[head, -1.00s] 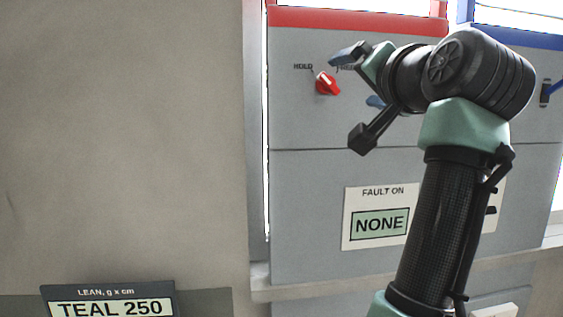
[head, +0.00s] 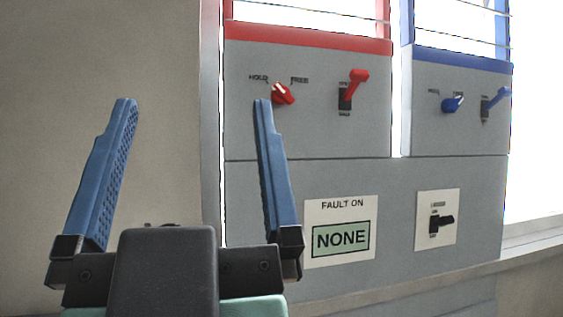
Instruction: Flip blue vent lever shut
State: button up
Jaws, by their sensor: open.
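The blue vent lever (head: 496,99) is on the blue-topped grey panel (head: 418,132) at the right of the head view. Its handle slants up and out to the right from a dark upright slot; the small slot labels are too small to read. My gripper (head: 194,101) is at the left of the view, with its two blue fingers pointing up and wide apart. Nothing is between them. It is well to the left of the blue lever and does not touch it. The right finger overlaps the picture of the red panel's left part.
A blue knob (head: 453,103) sits just left of the blue lever. The red-topped panel (head: 310,135) carries a red knob (head: 283,93) and a raised red lever (head: 355,86). Below are a sign reading NONE (head: 341,238) and a black lever (head: 441,222). A ledge (head: 400,285) runs beneath.

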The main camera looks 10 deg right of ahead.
aim_at(503, 91)
jog(key=z, duration=1.45)
